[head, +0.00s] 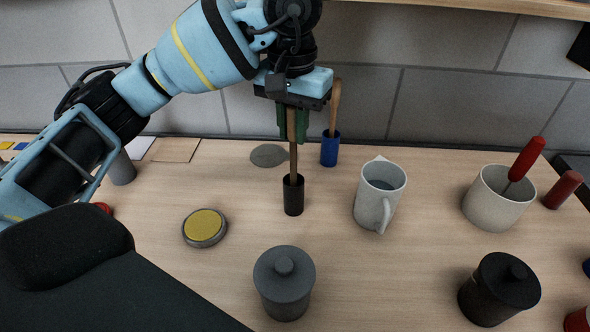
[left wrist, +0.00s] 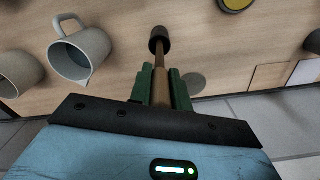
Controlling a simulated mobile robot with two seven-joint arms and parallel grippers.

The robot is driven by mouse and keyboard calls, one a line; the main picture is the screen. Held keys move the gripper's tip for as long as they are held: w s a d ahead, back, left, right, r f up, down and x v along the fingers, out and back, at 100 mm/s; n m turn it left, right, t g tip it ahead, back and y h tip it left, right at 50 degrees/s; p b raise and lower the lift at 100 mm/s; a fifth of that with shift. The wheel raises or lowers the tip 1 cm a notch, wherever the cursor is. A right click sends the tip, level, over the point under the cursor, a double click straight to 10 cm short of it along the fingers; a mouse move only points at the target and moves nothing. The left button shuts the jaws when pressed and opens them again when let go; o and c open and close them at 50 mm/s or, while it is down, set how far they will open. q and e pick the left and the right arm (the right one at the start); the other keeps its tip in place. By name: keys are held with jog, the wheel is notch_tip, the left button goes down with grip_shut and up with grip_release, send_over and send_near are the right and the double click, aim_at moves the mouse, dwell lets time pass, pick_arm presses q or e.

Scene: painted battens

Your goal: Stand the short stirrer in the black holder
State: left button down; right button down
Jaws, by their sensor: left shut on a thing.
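My left gripper (head: 293,125) is shut on a wooden stirrer (head: 293,158), which hangs upright below its green fingers. The lower end of the stirrer is at the mouth of the black holder (head: 293,199) and appears to be inside it; how deep it goes is hidden. In the left wrist view the stirrer (left wrist: 160,80) runs from between the fingers (left wrist: 163,88) to the dark holder (left wrist: 159,40). The holder stands upright on the table. My right gripper is not in view.
A blue holder (head: 330,152) with another wooden stirrer (head: 335,105) stands behind to the right. A grey-white jug (head: 371,206) is to the right, and a pot (head: 490,207) with a red-handled tool is farther right. A grey lidded jar (head: 284,290) and a yellow-topped disc (head: 204,227) are in front.

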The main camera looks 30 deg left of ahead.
aim_at(293, 156)
pick_arm(q)
notch_tip(293, 156, down, 2)
jog(key=shift+w+f, duration=0.1)
jog(key=shift+f, duration=0.25)
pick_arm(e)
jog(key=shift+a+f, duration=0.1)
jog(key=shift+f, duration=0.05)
pick_arm(q)
jog(key=shift+f, duration=0.1)
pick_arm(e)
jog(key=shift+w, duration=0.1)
pick_arm(q)
notch_tip(293, 156, down, 4)
jog(key=shift+r, duration=0.25)
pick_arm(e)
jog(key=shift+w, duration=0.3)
pick_arm(q)
jog(key=shift+f, duration=0.2)
jog(key=c, duration=1.3)
grip_release()
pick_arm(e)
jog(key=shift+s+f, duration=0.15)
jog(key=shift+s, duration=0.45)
